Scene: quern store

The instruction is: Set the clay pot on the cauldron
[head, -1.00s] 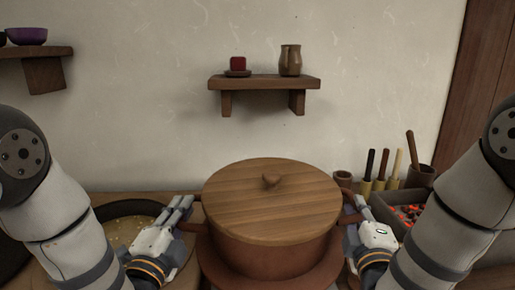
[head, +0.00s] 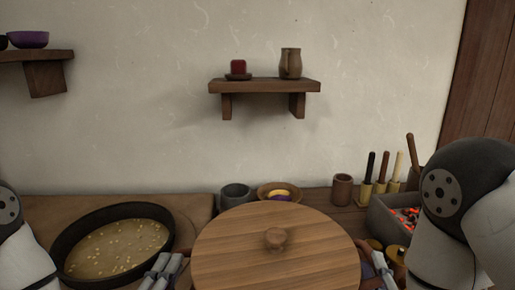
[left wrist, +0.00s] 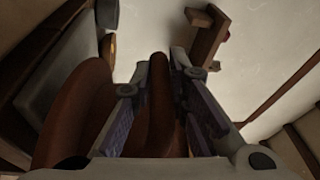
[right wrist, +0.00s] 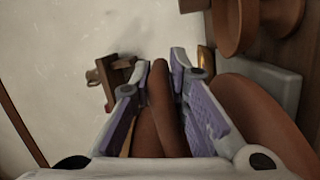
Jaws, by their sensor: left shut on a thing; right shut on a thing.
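The clay pot, reddish brown under a round wooden lid (head: 235,255) with a knob, is at the bottom centre of the head view. My left gripper (head: 160,270) is at its left side. In the left wrist view its fingers are shut on a brown loop handle (left wrist: 160,105) of the pot. My right gripper (head: 384,268) is at its right side, shut on the other handle (right wrist: 165,100). The pot's underside is hidden. I cannot pick out the cauldron with certainty; a black-rimmed round vessel (head: 115,245) with pale grains stands at left.
Behind the pot stand a grey cup (head: 235,195), a bowl with something yellow (head: 279,194) and a brown cup (head: 342,190). At right are upright-handled tools (head: 382,172) and a grey bin (head: 385,218) with red and dark bits. A wall shelf (head: 265,86) hangs above.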

